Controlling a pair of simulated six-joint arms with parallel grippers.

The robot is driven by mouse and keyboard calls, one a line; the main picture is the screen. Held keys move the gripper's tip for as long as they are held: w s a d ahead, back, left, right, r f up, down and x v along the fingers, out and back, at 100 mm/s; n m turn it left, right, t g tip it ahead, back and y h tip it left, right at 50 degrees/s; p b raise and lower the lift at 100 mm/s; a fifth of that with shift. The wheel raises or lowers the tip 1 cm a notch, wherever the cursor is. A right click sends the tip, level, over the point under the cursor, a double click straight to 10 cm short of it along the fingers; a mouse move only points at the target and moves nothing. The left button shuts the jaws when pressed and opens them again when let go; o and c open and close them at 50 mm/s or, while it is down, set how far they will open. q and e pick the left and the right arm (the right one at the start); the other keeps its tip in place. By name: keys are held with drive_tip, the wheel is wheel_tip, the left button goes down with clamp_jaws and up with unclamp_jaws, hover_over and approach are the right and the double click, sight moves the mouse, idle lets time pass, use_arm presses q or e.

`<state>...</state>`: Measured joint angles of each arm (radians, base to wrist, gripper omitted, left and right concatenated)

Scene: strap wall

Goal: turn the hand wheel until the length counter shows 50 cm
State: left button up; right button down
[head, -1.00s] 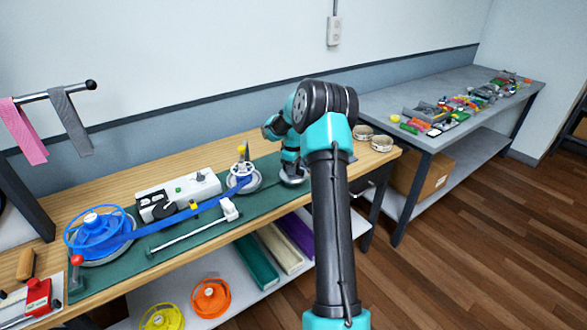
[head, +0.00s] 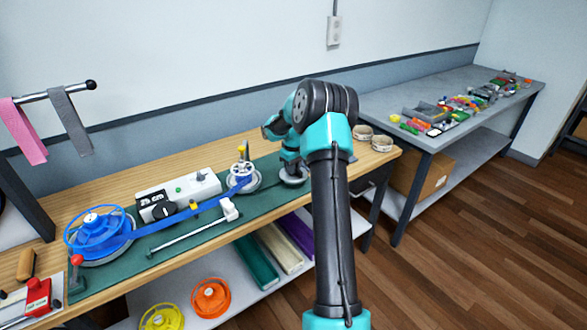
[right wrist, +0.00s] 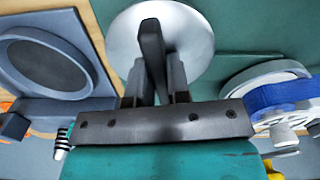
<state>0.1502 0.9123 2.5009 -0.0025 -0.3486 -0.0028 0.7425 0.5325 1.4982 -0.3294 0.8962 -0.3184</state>
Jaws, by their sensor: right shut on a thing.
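The hand wheel, a pale grey disc (right wrist: 196,25), fills the top of the right wrist view, with a dark upright handle (right wrist: 151,45) across it. My right gripper (right wrist: 158,78) is shut on that handle, one finger on each side. In the head view the wheel (head: 294,176) sits on the green mat, partly hidden under my right wrist. A blue strap (head: 180,217) runs from the large blue reel (head: 92,238) to a smaller reel (head: 242,181). My left gripper is not in view.
A red-handled tool (head: 38,293) is at the front left. Orange (head: 210,297) and yellow (head: 162,318) reels lie on the lower shelf.

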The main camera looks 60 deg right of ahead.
drive_tip(key=shift+m, duration=1.2)
drive_tip(key=c, duration=1.1)
unclamp_jaws()
drive_tip(key=shift+r, duration=0.1)
wheel_tip(320, 180, up, 17)
drive_tip(key=shift+r, duration=0.15)
